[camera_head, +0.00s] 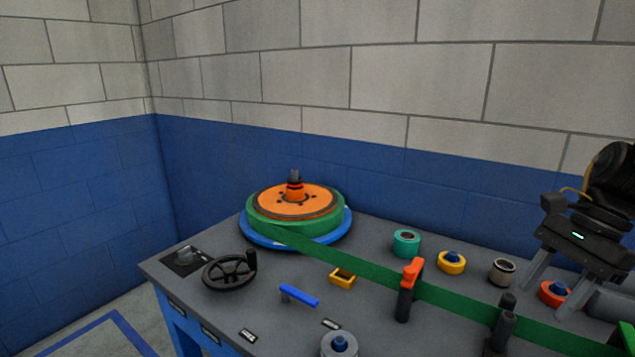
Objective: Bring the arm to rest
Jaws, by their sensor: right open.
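My right gripper (546,301) is at the right edge of the camera_head view, above the right end of the workbench. Its two pale fingers point down and stand apart. My left gripper is out of view.
The grey bench (230,312) carries an orange and green wheel (262,216), a green belt running right, a black handwheel (230,271), a blue lever (299,295), an orange-topped post (408,290) and several small rings. A block wall (300,130) stands behind.

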